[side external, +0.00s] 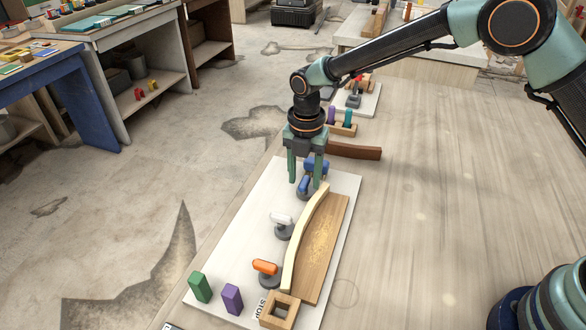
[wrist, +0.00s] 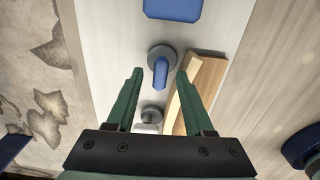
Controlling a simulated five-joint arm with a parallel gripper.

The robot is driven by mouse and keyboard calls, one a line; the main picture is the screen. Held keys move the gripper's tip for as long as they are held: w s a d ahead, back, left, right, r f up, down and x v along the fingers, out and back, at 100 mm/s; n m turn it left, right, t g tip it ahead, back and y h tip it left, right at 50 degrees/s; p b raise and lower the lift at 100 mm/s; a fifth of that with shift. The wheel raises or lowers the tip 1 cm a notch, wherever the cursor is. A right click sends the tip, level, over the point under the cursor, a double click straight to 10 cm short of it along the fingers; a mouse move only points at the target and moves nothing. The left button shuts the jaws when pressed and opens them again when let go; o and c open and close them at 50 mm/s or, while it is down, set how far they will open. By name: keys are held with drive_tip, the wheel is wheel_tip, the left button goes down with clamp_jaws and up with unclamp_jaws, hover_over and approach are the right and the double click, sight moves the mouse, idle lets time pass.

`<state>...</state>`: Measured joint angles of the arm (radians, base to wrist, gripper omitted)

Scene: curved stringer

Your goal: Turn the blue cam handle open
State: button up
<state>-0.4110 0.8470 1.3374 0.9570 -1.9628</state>
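The blue cam handle (side external: 303,187) sits on a round grey base at the far end of a row of cams on the white board (side external: 252,210). In the wrist view the blue handle (wrist: 161,73) points down the picture, between my fingers as seen there. My gripper (side external: 305,183) is open and points down over it; in the wrist view its green fingers (wrist: 159,73) stand apart on either side. I cannot tell whether a finger touches the handle. A pale curved strip (side external: 304,240) lies against a wooden piece (side external: 325,245), right of the cams.
A white handle (side external: 281,219) and an orange handle (side external: 265,266) stand nearer. A blue block (side external: 317,165) sits just beyond the blue cam. Green (side external: 200,287) and purple (side external: 232,299) blocks and a square wooden frame (side external: 280,310) are at the near end.

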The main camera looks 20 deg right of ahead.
sight(305, 180)
wheel_tip(305, 180, up, 12)
idle(0.6)
